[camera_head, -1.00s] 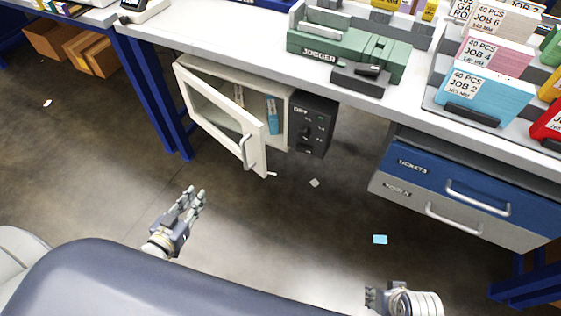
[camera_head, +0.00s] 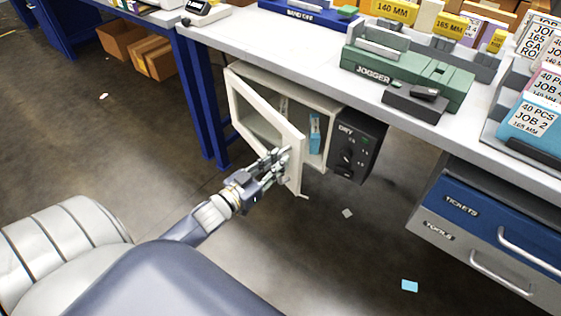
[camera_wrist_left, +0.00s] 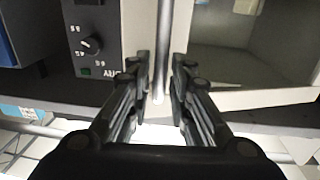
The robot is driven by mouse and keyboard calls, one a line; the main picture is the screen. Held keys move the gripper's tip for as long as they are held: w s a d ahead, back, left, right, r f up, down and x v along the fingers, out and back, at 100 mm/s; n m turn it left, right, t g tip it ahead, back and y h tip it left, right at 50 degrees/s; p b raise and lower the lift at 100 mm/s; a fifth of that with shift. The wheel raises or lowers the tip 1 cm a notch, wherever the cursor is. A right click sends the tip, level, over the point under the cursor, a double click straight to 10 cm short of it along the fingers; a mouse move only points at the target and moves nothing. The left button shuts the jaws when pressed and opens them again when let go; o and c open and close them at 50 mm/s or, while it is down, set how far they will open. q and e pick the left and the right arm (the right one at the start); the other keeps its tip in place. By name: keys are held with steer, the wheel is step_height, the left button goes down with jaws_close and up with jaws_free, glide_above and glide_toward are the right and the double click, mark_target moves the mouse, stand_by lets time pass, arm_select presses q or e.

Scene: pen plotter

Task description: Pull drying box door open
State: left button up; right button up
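The drying box (camera_head: 335,108) hangs under the workbench, with a cream body and a dark control panel (camera_head: 357,147). Its framed door (camera_head: 256,105) stands partly open, swung toward me. A blue item (camera_head: 314,132) shows inside. My left gripper (camera_head: 280,160) is at the door's free edge and hides most of the handle. In the left wrist view, the pale upright handle (camera_wrist_left: 162,45) lies between the fingertips of the left gripper (camera_wrist_left: 162,62). The fingers are apart, with a narrow gap on each side of the handle; no firm contact shows. My right gripper is out of view.
The workbench top (camera_head: 300,50) carries a green jogger (camera_head: 405,75). A blue drawer (camera_head: 465,208) and a grey drawer (camera_head: 470,255) are at right. A blue table leg (camera_head: 200,100) stands left of the box. The floor in front is mostly clear.

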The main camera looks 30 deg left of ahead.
arm_select(q)
steer(key=shift+w+d, duration=0.15)
steer(key=shift+w, duration=0.65)
jaws_close()
